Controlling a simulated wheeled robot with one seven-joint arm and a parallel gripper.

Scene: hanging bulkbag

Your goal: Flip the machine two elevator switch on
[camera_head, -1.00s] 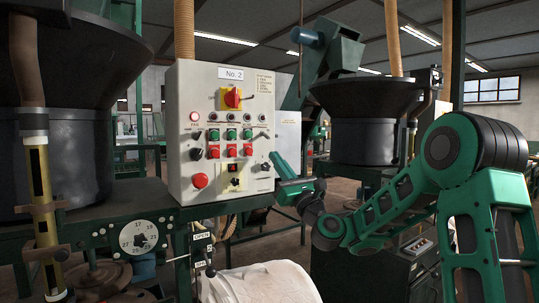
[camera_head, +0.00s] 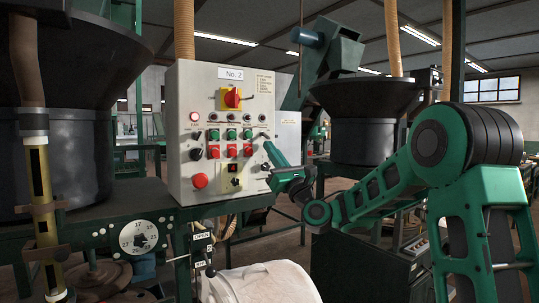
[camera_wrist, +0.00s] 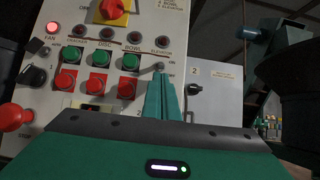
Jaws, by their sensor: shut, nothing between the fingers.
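The grey control panel marked No. 2 (camera_head: 228,183) stands at left centre. Its elevator switch (camera_wrist: 157,67) is a small metal lever at the right end of the button row, under the ELEVATOR label in the wrist view. It also shows in the head view (camera_head: 262,135). The lever points to the left in the wrist view; which setting this is I cannot tell. My gripper (camera_head: 267,146) is shut and empty. In the wrist view its fingertips (camera_wrist: 161,80) are just below the lever; whether they touch it I cannot tell.
Left of the switch are green buttons (camera_wrist: 102,57) and red buttons (camera_wrist: 97,84). A red mushroom button (camera_head: 200,181) sticks out lower left. A red rotary switch (camera_head: 232,98) is above. A grey box (camera_wrist: 212,95) marked 2 lies to the right. A white bag (camera_head: 265,283) is below.

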